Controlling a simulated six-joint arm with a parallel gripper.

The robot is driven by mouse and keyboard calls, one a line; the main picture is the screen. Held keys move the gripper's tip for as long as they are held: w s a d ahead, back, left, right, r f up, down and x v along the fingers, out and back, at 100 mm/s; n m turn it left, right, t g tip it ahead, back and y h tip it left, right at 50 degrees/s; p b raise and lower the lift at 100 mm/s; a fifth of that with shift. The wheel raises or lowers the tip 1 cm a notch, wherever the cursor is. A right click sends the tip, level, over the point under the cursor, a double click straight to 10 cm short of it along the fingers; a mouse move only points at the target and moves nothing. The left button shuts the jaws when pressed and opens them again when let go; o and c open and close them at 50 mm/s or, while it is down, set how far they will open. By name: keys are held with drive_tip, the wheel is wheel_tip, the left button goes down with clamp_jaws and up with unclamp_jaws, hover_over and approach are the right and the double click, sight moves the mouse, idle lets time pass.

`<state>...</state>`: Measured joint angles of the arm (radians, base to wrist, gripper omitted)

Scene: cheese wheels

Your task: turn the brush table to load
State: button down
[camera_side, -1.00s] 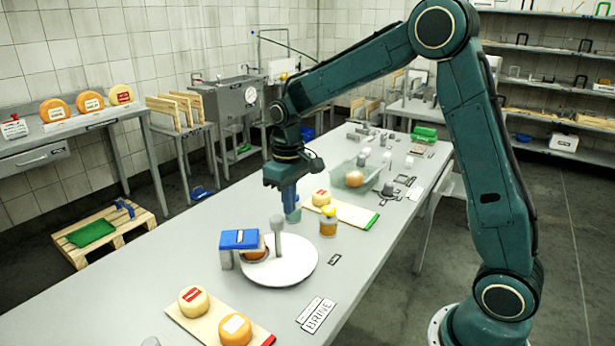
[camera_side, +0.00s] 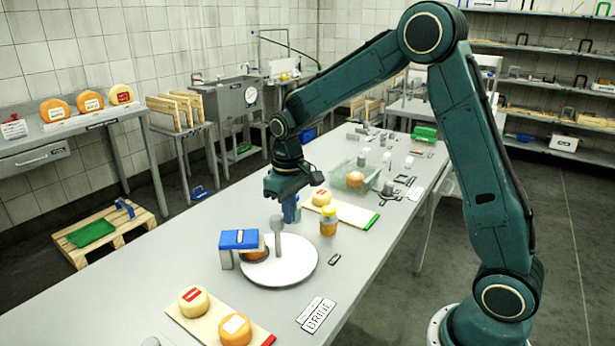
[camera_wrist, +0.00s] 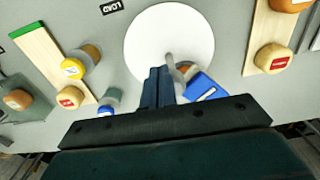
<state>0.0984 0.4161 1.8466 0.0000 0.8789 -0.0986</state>
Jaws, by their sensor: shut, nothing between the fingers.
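The brush table is a white round disc (camera_side: 290,268) with an upright grey peg (camera_side: 277,236) near its far-left rim. A blue brush block (camera_side: 240,239) on grey supports overhangs its left side, and a brown-orange cheese (camera_side: 256,252) sits partly hidden beneath it. My gripper (camera_side: 290,216) is shut and empty, pointing down just beyond the peg. In the wrist view the disc (camera_wrist: 160,32) lies ahead of my fingertips (camera_wrist: 158,72), and the peg (camera_wrist: 170,62) shows close to their right. I cannot tell whether they touch. A small LOAD label (camera_wrist: 112,6) lies beside the disc.
A yellow-capped jar (camera_side: 328,222) stands right of my gripper, near a green-ended board (camera_side: 352,214) with a cheese (camera_side: 321,197). A red-ended board (camera_side: 205,328) with two cheeses and a BRINE label (camera_side: 318,315) are in front.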

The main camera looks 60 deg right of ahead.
drive_tip(key=shift+w+a, duration=0.1)
drive_tip(key=shift+w, duration=0.1)
idle(0.4)
drive_tip(key=shift+s+a, duration=0.1)
drive_tip(key=shift+a, duration=1.05)
idle(0.7)
drive_tip(key=shift+s+a, duration=0.15)
drive_tip(key=shift+s, duration=0.1)
idle(0.4)
wheel_tip(320, 180, up, 6)
idle(0.7)
